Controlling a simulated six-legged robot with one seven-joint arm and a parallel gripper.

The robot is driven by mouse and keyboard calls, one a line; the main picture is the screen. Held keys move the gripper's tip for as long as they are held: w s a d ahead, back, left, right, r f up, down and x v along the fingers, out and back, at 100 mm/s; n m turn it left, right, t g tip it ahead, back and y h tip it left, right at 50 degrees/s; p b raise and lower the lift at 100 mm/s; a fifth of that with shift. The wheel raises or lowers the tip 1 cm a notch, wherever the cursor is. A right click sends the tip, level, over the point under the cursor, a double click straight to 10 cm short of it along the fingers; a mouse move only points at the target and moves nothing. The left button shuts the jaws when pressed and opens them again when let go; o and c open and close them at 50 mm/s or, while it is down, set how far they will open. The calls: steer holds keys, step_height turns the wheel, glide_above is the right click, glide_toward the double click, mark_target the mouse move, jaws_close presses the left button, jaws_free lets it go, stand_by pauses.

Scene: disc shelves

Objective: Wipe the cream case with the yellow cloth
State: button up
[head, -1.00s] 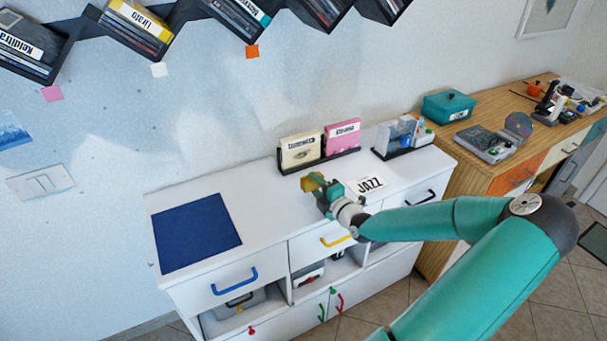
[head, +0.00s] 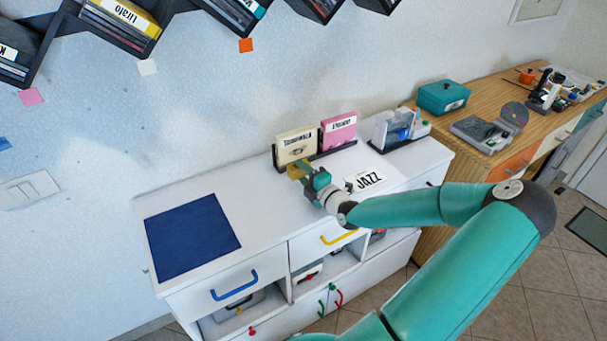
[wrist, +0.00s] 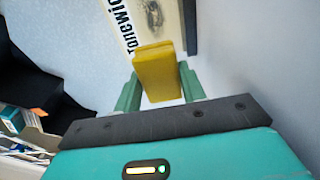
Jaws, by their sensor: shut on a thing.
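The cream case (head: 297,146) stands upright in a black holder on the white cabinet, its dark-lettered label facing out. It also shows at the top of the wrist view (wrist: 143,12). My gripper (head: 301,172) is shut on the yellow cloth (head: 294,170), a folded block gripped between the two green fingers (wrist: 161,88). The cloth (wrist: 155,70) is at the case's lower front and overlaps it in the wrist view. I cannot tell whether they touch. The cloth hides part of the case's lower edge.
A pink case (head: 339,132) stands right beside the cream one. A JAZZ card (head: 366,180) lies in front of them, near my wrist. A rack with clear cases (head: 397,128) stands farther right. A blue mat (head: 192,237) covers the left cabinet top; space between is clear.

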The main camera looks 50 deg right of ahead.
mark_target(286, 154)
steer(key=shift+w+d, duration=0.25)
steer(key=shift+w, duration=0.55)
steer(key=shift+w+d, duration=0.3)
steer(key=shift+w, duration=0.45)
steer(key=shift+w+d, duration=0.25)
steer(key=shift+w, duration=0.55)
steer(key=shift+w+d, duration=0.2)
steer(key=shift+w, duration=0.35)
steer(key=shift+w+d, duration=0.15)
steer(key=shift+w, duration=0.35)
steer(key=shift+s+d, duration=0.3)
steer(key=shift+d, duration=0.4)
steer(key=shift+s+d, duration=0.25)
steer(key=shift+d, duration=0.45)
steer(key=shift+s+d, duration=0.25)
steer(key=shift+d, duration=0.7)
steer(key=shift+s+d, duration=0.3)
steer(key=shift+d, duration=0.65)
steer(key=shift+s+d, duration=0.25)
steer(key=shift+d, duration=0.7)
steer(key=shift+w, duration=0.1)
steer(key=shift+r, duration=0.1)
